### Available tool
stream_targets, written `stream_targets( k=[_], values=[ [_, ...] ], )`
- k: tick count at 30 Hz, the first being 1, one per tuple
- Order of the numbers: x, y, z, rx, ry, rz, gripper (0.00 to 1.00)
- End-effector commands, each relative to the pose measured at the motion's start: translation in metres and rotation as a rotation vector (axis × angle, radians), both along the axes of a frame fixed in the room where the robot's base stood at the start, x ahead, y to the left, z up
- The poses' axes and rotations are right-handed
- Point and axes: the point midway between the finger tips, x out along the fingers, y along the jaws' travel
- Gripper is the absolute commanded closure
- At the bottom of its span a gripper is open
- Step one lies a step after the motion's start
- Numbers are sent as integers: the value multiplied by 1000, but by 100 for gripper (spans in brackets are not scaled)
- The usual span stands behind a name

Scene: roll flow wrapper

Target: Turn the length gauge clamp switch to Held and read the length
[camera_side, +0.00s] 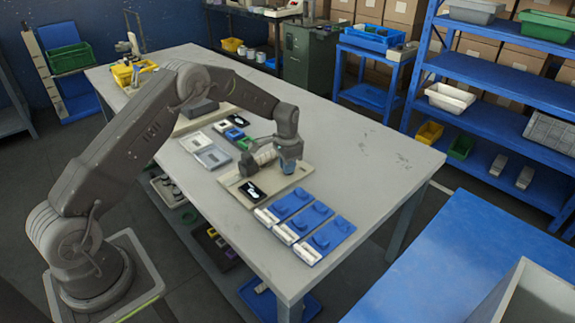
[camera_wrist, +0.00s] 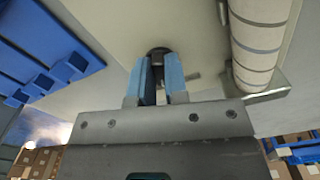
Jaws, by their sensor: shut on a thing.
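My gripper (camera_wrist: 160,82) has its two blue fingers closed on a small dark knob (camera_wrist: 158,51) on a beige board. This looks like the clamp switch, but no marking such as Held is readable. In the side view my gripper (camera_side: 290,168) points down at the right part of the beige board (camera_side: 284,183), hiding the knob. A black display (camera_side: 251,190) with a small white mark lies on the board; I cannot read a length. A pale banded roll (camera_side: 265,156) lies beside my gripper; in the wrist view the roll (camera_wrist: 262,40) is at right.
Three blue panels (camera_side: 307,222) with round knobs and white labels lie at the table's front. Grey, black and green units (camera_side: 212,157) stand behind the board. The table's right part (camera_side: 380,160) is clear. Blue shelves (camera_side: 500,85) stand beyond.

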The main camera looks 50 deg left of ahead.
Motion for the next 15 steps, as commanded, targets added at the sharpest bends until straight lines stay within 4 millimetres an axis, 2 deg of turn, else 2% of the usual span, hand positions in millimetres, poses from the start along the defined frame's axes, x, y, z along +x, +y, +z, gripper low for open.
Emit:
stream_targets(
  k=[6,15],
  values=[
    [0,0,1,0,-1,-141,100],
    [1,1,1,0,-1,-244,100]
  ],
)
